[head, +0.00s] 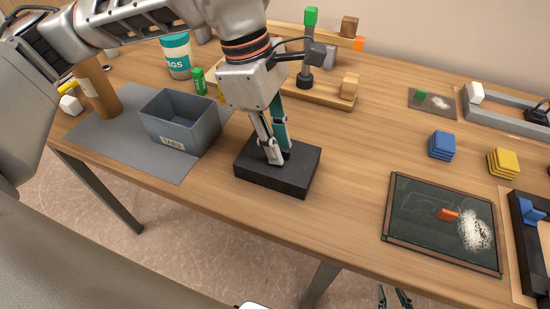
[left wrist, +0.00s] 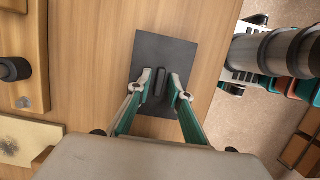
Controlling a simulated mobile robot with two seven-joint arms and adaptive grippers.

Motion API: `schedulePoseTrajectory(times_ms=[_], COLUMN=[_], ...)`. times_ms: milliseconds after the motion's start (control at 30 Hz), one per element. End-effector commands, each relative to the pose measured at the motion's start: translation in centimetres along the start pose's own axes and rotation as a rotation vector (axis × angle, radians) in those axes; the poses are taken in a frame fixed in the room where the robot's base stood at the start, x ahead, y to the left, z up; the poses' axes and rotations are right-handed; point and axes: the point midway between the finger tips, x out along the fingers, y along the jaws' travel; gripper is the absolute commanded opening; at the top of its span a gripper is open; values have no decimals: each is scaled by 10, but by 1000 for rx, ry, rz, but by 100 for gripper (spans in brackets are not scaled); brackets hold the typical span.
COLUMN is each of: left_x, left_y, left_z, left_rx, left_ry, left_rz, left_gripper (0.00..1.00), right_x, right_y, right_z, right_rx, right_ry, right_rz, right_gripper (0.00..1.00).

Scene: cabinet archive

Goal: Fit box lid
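The box lid is a flat dark slab (head: 301,178) lying on the table, with a small raised handle (left wrist: 159,83) at its middle. My left gripper (head: 276,158) points down at the lid, its fingertips on either side of the handle. In the left wrist view the fingers look open, with narrow gaps beside the handle. The open grey box (head: 183,138) with a label stands left of the lid on a grey mat; something purple shows inside. My right gripper (head: 394,297) shows only its fingertips at the bottom edge, apart and empty.
A brown cylinder (head: 98,88), a teal-and-white tub (head: 177,56) and a green can (head: 198,81) stand near the box. A wooden rack (head: 325,94) is behind the lid. A framed chalkboard (head: 420,222) and blue blocks (head: 441,145) lie to the right.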

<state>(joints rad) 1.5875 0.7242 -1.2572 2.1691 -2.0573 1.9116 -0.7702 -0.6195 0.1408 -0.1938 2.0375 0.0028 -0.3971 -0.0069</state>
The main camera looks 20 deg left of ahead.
Motion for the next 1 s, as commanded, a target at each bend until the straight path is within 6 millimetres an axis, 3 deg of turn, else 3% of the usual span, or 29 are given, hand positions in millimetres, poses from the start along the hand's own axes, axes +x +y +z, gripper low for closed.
schedulePoseTrajectory(times_ms=[67, 467, 1000], left_x=[0, -1, -37], left_y=[0, 0, 0], left_z=[0, 0, 10], left_rx=[0, 0, 1], left_ry=[0, 0, 1], left_rz=[0, 0, 3], left_gripper=[0, 0, 0], right_x=[0, -2, -10], right_y=[-2, -3, 5], right_z=[2, 5, -26], right_rx=[1, 2, -4], right_ry=[-4, -10, 23], right_rz=[-3, -6, 5], right_gripper=[25, 25, 25])
